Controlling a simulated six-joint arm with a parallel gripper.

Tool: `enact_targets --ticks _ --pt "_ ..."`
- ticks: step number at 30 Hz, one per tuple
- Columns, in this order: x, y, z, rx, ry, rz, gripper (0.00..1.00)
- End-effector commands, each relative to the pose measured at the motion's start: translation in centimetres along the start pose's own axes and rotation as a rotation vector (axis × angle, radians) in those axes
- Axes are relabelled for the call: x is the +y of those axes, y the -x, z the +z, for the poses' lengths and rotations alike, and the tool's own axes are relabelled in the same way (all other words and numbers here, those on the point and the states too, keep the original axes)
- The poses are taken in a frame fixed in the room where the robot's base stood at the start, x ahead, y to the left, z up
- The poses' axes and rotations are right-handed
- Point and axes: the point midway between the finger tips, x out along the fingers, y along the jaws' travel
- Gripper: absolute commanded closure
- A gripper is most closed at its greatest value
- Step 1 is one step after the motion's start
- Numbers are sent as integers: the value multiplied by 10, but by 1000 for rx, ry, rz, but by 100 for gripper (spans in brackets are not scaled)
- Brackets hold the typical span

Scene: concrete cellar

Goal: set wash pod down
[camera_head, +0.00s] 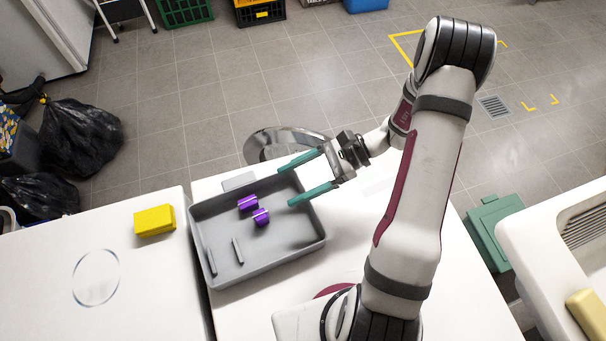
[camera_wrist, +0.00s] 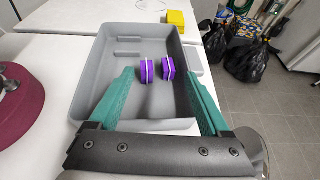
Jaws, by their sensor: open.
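Two purple wash pods with pale bands lie in a grey tray (camera_head: 279,258). In the head view one pod (camera_head: 247,203) is nearer the back and the other pod (camera_head: 261,218) is just in front of it. In the wrist view they sit side by side, one on the left (camera_wrist: 147,72) and one on the right (camera_wrist: 168,69). My gripper (camera_head: 285,182) has green fingers, spread open and empty. The fingers are over the right back part of the tray, to the right of the pods. In the wrist view both pods show between the fingers (camera_wrist: 158,88), beyond them.
Two grey bars lie in the tray's front part. A yellow block (camera_head: 154,220) stands on the white surface left of the tray, behind a drawn circle (camera_head: 96,277). A round metal object (camera_head: 272,143) is behind the tray. A sink (camera_head: 570,235) is at the right.

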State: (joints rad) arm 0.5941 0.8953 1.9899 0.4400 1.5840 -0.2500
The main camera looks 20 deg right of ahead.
Motion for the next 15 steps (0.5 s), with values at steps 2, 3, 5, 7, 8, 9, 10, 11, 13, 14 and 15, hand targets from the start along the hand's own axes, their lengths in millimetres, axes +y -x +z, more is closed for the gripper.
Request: enact_targets --ticks 2,3,5,7,8,9,10,11,13,14,15 --pt "-1 13 0 0 1 -2 19" --pt "-1 18 0 0 1 -2 19" --pt "0 22 2 7 8 6 19" --pt "5 23 17 47 49 48 19" --pt "8 23 28 78 81 79 19" --pt "16 22 46 132 137 131 19" --pt "24 20 60 181 188 177 19" --pt "34 19 75 235 243 226 19" --pt "62 16 106 371 384 336 19" --pt "76 16 116 431 448 379 19" --pt "93 16 127 511 534 428 19"
